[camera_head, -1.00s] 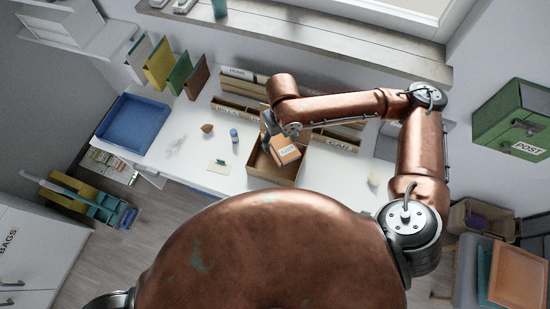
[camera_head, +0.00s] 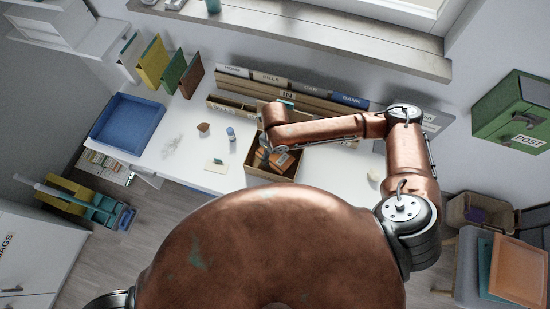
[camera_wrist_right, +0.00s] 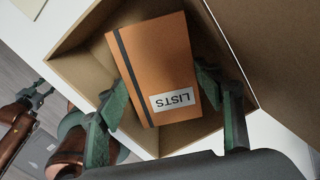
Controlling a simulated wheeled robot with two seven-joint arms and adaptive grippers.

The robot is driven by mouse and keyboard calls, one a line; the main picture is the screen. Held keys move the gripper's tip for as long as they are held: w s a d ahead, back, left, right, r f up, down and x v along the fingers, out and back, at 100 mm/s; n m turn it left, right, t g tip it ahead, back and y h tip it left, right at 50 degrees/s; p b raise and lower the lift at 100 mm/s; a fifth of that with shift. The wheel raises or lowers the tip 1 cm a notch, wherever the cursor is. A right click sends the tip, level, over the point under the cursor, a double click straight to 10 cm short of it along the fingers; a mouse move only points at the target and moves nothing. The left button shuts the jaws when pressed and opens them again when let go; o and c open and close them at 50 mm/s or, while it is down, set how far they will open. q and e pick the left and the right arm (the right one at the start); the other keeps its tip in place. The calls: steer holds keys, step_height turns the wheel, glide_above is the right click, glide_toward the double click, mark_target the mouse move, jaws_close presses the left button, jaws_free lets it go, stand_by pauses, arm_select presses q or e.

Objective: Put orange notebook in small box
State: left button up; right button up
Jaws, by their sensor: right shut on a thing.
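The orange notebook (camera_head: 282,161) has a white "LISTS" label and a dark elastic band, and shows large in the right wrist view (camera_wrist_right: 158,60). It is between the green fingers of my right gripper (camera_wrist_right: 160,90), which is shut on it. The notebook is tilted within the opening of the small brown box (camera_head: 270,178); the box's walls surround it in the right wrist view (camera_wrist_right: 75,60). I cannot tell whether it touches the box floor. In the head view my right gripper (camera_head: 264,157) is partly hidden by its arm.
The white desk (camera_head: 190,160) has free room left of the box, around a small blue-capped bottle (camera_head: 231,134) and a brown item (camera_head: 203,127). A blue tray (camera_head: 127,123) stands at the left. Labelled organisers (camera_head: 300,92) stand behind the box.

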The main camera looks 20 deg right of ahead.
mark_target(275, 156)
steer(key=shift+f, duration=2.1)
steer(key=shift+f, duration=0.15)
steer(key=o, duration=1.3)
steer(key=shift+c, duration=0.2)
step_height(275, 156, up, 12)
steer(key=shift+r+p, duration=0.15)
steer(key=shift+p, duration=0.15)
